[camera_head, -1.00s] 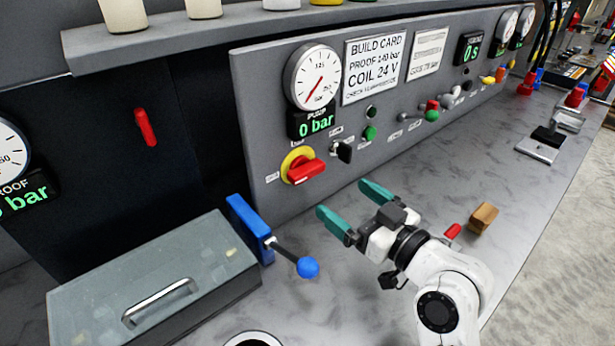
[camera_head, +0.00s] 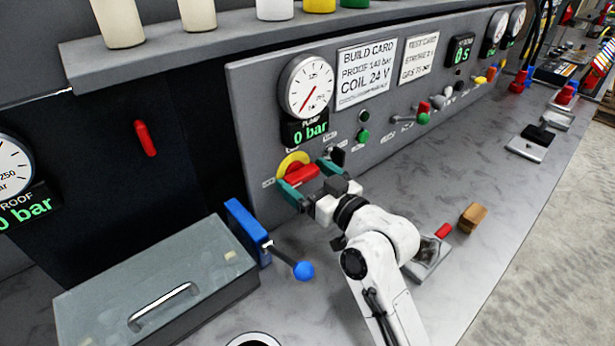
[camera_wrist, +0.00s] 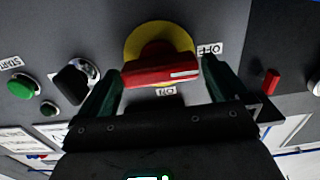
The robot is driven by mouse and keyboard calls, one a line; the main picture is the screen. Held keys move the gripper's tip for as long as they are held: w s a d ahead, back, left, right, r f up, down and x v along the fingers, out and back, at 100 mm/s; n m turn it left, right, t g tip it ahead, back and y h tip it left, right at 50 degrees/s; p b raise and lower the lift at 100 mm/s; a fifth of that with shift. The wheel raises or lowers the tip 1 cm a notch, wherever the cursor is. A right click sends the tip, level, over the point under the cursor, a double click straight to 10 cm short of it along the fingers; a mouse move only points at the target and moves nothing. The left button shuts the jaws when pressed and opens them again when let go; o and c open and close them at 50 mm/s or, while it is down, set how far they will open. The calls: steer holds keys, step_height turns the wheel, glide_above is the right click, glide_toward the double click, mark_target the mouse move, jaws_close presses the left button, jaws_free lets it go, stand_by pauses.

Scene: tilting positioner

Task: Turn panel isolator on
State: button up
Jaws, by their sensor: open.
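The panel isolator is a red rotary handle (camera_head: 301,174) on a yellow disc (camera_head: 289,161), on the front of the grey panel under the pump gauge. In the wrist view my gripper (camera_wrist: 160,85) has a finger by each end of the handle. I cannot tell whether they touch it.
A black key switch (camera_head: 337,156) and a green start button (camera_head: 362,136) are right of the isolator. A blue bracket with a ball-ended lever (camera_head: 303,270) and a grey toolbox (camera_head: 150,290) stand left of my arm. A wooden block (camera_head: 472,217) lies to the right.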

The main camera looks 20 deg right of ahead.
steer(key=shift+c, duration=0.2)
steer(key=c, duration=0.8)
steer(key=shift+r+m, duration=0.1)
steer(key=shift+m, duration=0.2)
steer(key=m+p, duration=0.2)
steer(key=m, duration=0.1)
steer(key=shift+r+m, duration=0.1)
steer(key=shift+m, duration=0.2)
steer(key=m+p, duration=0.3)
steer(key=m, duration=0.2)
steer(key=shift+w+d+m, duration=0.1)
steer(key=shift+d+m, duration=0.05)
steer(key=shift+m, duration=0.15)
steer(key=m+p, duration=0.2)
steer(key=m, duration=0.2)
steer(key=shift+d+p, duration=0.1)
steer(key=shift+p, duration=0.25)
steer(key=shift+f+m+p, duration=0.15)
steer(key=shift+m+p, duration=0.35)
steer(key=shift+m, duration=0.5)
steer(key=shift+f+m+p, duration=0.1)
steer(key=shift+m+p, duration=0.4)
steer(key=shift+m, duration=0.5)
